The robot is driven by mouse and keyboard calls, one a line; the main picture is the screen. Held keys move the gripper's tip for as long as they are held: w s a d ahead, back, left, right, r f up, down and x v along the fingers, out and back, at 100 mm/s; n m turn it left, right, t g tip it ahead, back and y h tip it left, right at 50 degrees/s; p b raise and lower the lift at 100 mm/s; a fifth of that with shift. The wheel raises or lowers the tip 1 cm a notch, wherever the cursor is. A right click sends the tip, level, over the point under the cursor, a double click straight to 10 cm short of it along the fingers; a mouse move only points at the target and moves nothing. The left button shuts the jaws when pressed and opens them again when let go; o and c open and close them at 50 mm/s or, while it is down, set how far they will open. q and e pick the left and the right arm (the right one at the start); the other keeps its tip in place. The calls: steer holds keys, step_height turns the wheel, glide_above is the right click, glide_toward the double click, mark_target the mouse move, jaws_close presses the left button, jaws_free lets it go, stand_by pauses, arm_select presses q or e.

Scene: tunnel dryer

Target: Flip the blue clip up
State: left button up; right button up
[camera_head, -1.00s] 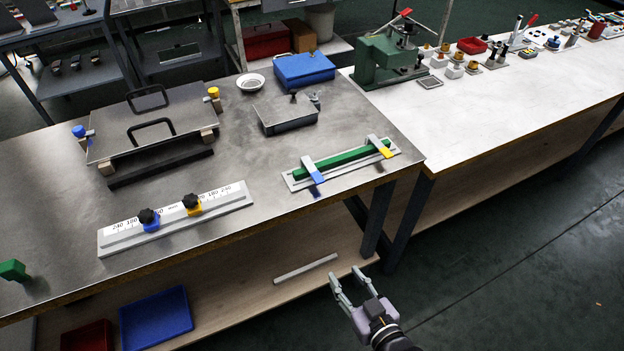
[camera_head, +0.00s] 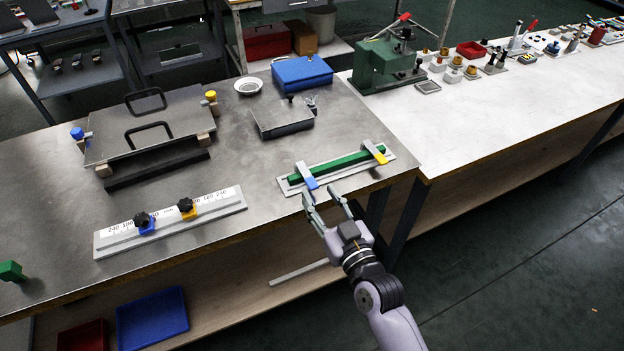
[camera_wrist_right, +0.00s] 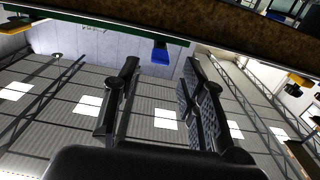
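The blue clip (camera_head: 311,183) is a grey bar with a blue front end. It lies across the left part of a green bar (camera_head: 345,164) on a light plate at the table's front edge. In the right wrist view the blue end (camera_wrist_right: 160,54) shows ahead, between the fingertips. A like clip with a yellow end (camera_head: 380,158) crosses the green bar's right part. My right gripper (camera_head: 322,194) is open and empty, just in front of the blue clip, at the table's edge. No contact can be made out. My left gripper is not in view.
A scale rail (camera_head: 215,207) with blue and yellow sliders lies to the left on the metal table (camera_head: 250,165). A small metal block (camera_head: 285,117) and a blue box (camera_head: 302,71) stand behind. A white table (camera_head: 470,120) adjoins on the right.

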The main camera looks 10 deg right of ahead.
mark_target(313, 183)
steer(key=x, duration=0.5)
steer(key=shift+w, duration=0.15)
steer(key=shift+c, duration=0.5)
jaws_close()
